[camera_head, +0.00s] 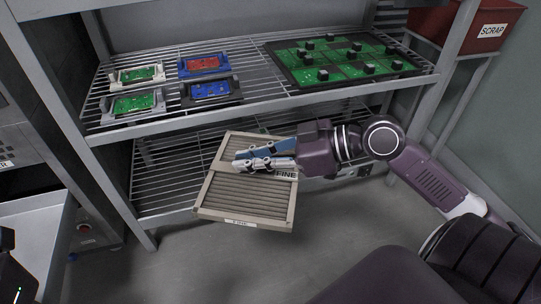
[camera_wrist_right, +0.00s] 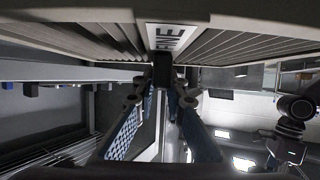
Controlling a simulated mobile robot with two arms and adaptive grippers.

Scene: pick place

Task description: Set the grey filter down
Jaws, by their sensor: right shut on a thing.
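The grey filter (camera_head: 245,209) is a flat pleated panel in a beige-grey frame, with a label reading "FINE" and another label on its front edge. My right gripper (camera_head: 240,164) is shut on it. The filter hangs tilted in front of the lower wire shelf, and I cannot tell whether it touches the shelf. In the right wrist view the filter (camera_wrist_right: 235,45) fills the top of the picture, with the gripper fingers (camera_wrist_right: 165,92) against its middle bar. The left gripper is not in view.
The upper wire shelf (camera_head: 255,92) carries several small circuit boards in holders and a large green board panel (camera_head: 340,60). The lower wire shelf (camera_head: 165,175) looks bare on its left. A rack post (camera_head: 118,190) stands at left. A red scrap bin (camera_head: 470,28) is at upper right.

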